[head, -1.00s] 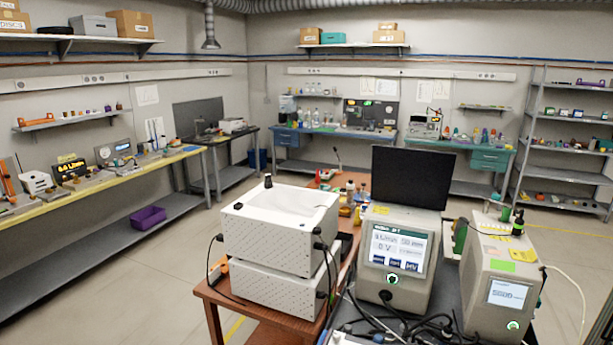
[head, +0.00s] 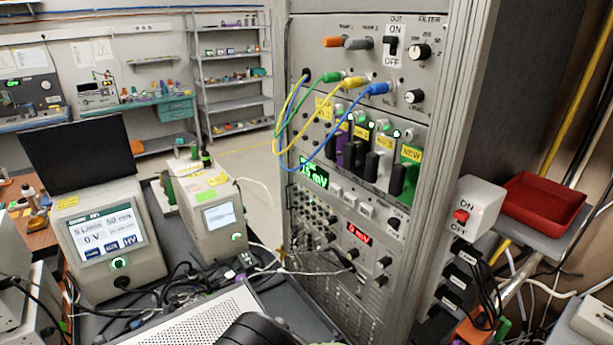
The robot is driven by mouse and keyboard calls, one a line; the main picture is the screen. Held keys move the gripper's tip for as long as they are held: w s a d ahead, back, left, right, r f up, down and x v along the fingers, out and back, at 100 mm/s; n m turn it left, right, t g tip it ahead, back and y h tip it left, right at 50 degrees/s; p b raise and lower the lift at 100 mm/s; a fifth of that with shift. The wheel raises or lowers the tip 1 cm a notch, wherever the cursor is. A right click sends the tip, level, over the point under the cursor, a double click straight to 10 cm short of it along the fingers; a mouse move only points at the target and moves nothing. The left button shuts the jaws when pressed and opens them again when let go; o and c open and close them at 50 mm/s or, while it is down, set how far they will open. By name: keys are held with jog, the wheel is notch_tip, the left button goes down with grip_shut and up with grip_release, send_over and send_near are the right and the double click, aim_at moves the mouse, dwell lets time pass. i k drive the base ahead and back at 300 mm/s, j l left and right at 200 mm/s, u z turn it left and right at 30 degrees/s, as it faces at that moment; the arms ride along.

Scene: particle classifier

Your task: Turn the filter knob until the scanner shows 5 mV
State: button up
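The filter knob (head: 420,51) is a black round knob under the FILTER label, at the top right of the instrument rack (head: 330,60) in the head view. Small scale marks surround it, too small to read surely. A green display (head: 313,172) on the rack reads what looks like 15 mV. A red display (head: 359,233) lower down seems to read 0 mV. I cannot tell from a label which one is the scanner. My gripper is not in view. A dark rounded part at the bottom edge is probably my arm, well below the knob.
Yellow, green and blue cables loop across the rack's left front. An ON/OFF switch (head: 391,46) sits left of the knob. A white switch box (head: 478,208) and red tray (head: 541,203) are at right. Two bench instruments (head: 107,238) (head: 211,219) stand at left among black cables.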

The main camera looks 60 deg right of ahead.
aim_at(420, 52)
jog(key=z, duration=1.9)
